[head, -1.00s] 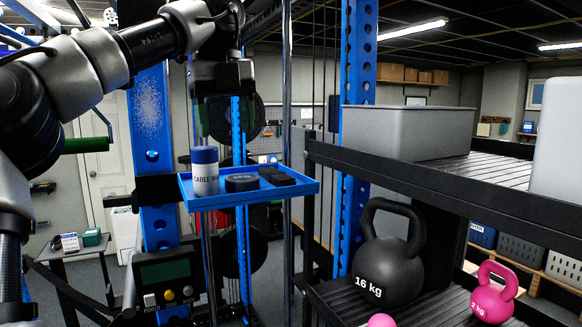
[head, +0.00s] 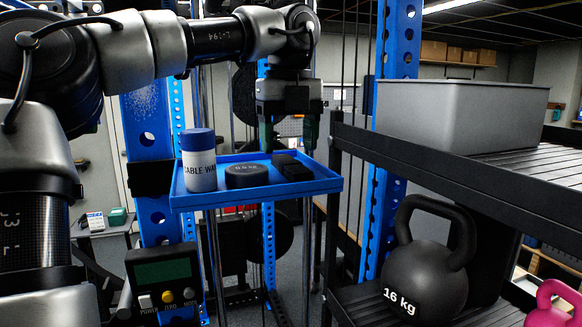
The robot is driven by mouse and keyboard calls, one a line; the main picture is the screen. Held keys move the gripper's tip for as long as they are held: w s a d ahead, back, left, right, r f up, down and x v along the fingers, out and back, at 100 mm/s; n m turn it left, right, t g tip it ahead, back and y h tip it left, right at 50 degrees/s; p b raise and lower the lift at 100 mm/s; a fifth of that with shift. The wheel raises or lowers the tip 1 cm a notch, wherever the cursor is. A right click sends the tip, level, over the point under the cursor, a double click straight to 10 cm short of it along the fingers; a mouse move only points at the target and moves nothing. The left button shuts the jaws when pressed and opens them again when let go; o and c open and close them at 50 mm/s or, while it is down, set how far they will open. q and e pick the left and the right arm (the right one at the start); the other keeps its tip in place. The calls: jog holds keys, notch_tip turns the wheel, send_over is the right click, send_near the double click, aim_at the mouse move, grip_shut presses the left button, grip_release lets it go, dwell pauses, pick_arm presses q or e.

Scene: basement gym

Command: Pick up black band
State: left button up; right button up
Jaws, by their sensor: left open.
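A blue tray (head: 300,187) holds three things. A low black item (head: 292,166), which looks like the folded black band, lies at its right end. A round black puck-like item (head: 246,176) with small light lettering lies in the middle. A white container with a blue lid (head: 199,160) stands upright at the left. In the head view my left gripper (head: 288,135) points down with its two fingers apart, empty. It shows just above the black band in the picture, apart from it as far as I can tell. My right gripper is not in view.
A dark shelf rack on the right carries a grey bin (head: 448,115) and a black 16 kg kettlebell (head: 430,262). A pink kettlebell (head: 551,306) is at the lower right edge. Blue rack posts (head: 396,50) stand behind. A small display box (head: 164,280) is below the tray.

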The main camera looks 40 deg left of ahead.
aim_at(289, 162)
pick_arm(q)
notch_tip(289, 162, down, 2)
jog(key=shift+w+d+f+p, duration=0.1)
jog(key=shift+w+d+p, duration=0.05)
jog(key=shift+p, duration=0.25)
jog(key=shift+s+d+f, duration=0.1)
jog(key=shift+s+f, duration=0.1)
jog(key=shift+f, duration=0.1)
jog(key=shift+s, duration=0.15)
jog(key=shift+f, duration=0.1)
jog(key=shift+c, duration=1.1)
jog(key=c, duration=0.7)
jog(key=shift+c, duration=0.6)
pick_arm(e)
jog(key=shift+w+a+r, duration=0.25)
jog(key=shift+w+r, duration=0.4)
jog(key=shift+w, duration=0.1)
